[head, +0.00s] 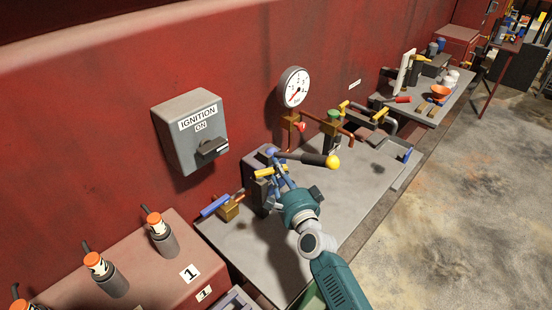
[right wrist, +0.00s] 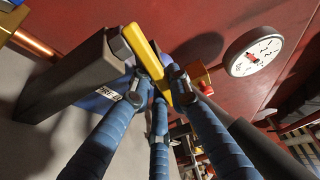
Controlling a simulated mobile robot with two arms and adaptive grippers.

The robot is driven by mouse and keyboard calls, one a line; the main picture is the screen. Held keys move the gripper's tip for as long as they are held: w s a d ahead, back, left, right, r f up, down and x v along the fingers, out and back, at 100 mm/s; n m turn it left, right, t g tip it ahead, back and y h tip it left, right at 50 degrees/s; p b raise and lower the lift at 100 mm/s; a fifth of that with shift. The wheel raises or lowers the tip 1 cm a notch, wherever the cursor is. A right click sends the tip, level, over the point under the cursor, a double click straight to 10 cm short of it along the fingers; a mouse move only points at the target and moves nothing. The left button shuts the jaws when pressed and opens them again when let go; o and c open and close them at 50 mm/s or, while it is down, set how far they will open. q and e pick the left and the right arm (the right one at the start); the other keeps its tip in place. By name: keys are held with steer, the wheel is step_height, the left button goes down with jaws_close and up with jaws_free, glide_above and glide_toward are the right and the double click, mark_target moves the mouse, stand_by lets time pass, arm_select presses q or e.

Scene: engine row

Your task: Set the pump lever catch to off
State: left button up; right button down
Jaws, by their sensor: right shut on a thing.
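The pump (head: 253,170) is a dark block at the left end of the grey bench, and its lever (head: 312,158) points right with a dark grip and a yellow ball end. A small yellow catch (head: 264,172) sits on the pump's front. In the right wrist view the catch (right wrist: 147,55) is a yellow bar between my blue fingers. My right gripper (head: 278,181) is shut on the catch; its fingers hide part of it. A white label (right wrist: 108,93) on the pump is partly hidden and I cannot read its setting. My left gripper is not in view.
A grey ignition box (head: 190,130) with a knob hangs on the red wall. A round gauge (head: 294,88) and pipes with a red knob and a green valve (head: 334,115) stand behind the lever. A blue-handled valve (head: 215,206) is left of the pump.

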steer(key=shift+s+m+h+p, duration=0.2)
steer(key=shift+m+h+p, duration=0.1)
steer(key=shift+h, duration=0.1)
steer(key=shift+f, duration=0.1)
steer(key=c, duration=1.9)
jaws_free()
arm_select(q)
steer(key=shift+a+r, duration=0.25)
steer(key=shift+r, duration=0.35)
arm_select(e)
steer(key=shift+o, duration=0.2)
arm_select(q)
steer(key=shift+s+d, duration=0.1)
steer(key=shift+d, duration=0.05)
